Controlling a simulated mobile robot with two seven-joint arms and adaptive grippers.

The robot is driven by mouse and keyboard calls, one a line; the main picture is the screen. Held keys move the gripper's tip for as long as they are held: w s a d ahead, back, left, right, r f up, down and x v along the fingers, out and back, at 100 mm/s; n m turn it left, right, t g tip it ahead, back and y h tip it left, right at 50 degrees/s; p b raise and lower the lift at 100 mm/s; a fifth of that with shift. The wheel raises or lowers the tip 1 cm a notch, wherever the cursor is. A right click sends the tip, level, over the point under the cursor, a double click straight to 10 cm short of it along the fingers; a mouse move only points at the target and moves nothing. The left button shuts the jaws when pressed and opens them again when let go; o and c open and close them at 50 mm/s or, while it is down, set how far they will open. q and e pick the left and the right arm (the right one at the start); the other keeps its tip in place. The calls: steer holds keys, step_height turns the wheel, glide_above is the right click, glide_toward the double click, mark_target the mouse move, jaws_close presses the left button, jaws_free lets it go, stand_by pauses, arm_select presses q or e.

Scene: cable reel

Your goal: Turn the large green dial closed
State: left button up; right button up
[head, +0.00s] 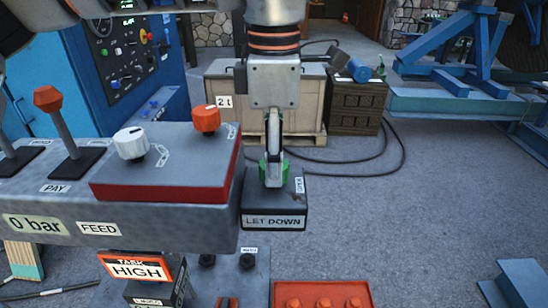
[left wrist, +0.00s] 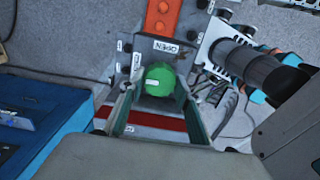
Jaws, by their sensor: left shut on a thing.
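The large green dial (head: 286,171) sits on top of a small dark grey box (head: 255,210) labelled LET DOWN, at the right end of the console. My left gripper (head: 273,172) points straight down from above, its fingers at the dial and partly hiding it. In the left wrist view, the round green dial (left wrist: 159,80) lies between the fingertips (left wrist: 157,92), with an upside-down OPEN label (left wrist: 166,46) beyond it. The left gripper is shut on the dial. My right gripper does not show.
The grey console (head: 150,225) carries a white knob (head: 131,143), an orange knob (head: 206,118) and an orange-topped lever (head: 58,115) left of the dial. An orange panel (head: 345,297) lies low in front. Crates (head: 225,85) stand behind. Floor to the right is mostly clear.

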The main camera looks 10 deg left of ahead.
arm_select(q)
steer(key=o, duration=1.1)
step_height(320, 180, up, 12)
steer(key=shift+r, duration=0.1)
